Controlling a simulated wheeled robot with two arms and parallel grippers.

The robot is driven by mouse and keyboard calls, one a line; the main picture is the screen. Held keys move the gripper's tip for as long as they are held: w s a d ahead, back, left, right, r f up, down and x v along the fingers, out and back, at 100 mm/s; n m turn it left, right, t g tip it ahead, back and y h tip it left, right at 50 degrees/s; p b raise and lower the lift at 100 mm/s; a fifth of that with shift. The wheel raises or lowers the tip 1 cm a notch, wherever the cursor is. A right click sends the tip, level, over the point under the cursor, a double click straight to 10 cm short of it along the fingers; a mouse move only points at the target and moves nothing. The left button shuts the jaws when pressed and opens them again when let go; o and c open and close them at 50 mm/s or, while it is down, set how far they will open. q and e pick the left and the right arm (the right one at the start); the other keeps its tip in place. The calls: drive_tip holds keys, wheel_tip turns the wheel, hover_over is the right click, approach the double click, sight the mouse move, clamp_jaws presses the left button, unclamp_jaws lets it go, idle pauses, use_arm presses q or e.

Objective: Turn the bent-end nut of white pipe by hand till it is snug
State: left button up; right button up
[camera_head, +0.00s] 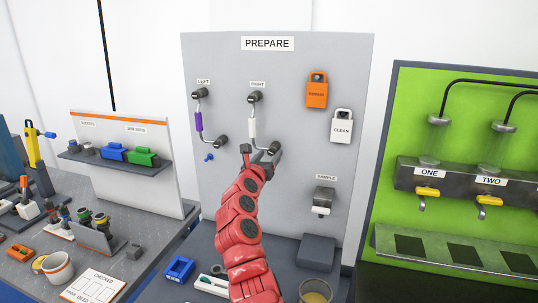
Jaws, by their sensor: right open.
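The white pipe (252,122) is mounted upright on the grey PREPARE board (225,60), under the RIGHT label. A dark nut (254,98) is at its top end. Its lower end bends to the right to another dark nut (274,147). My right gripper (261,154) is at this lower bend, with its open fingers spread below and beside the lower nut. I cannot tell whether a finger touches the nut. The gripper and red arm hide part of the board below. My left gripper is not in view.
A purple pipe (199,121) hangs to the left, under LEFT. Orange (316,92) and white CLEAN (342,126) tags hang on the right. A sample fitting (323,200) sits below them.

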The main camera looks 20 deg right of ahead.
drive_tip(key=shift+w, duration=0.25)
drive_tip(key=shift+c, duration=0.3)
clamp_jaws()
drive_tip(key=shift+d, duration=0.1)
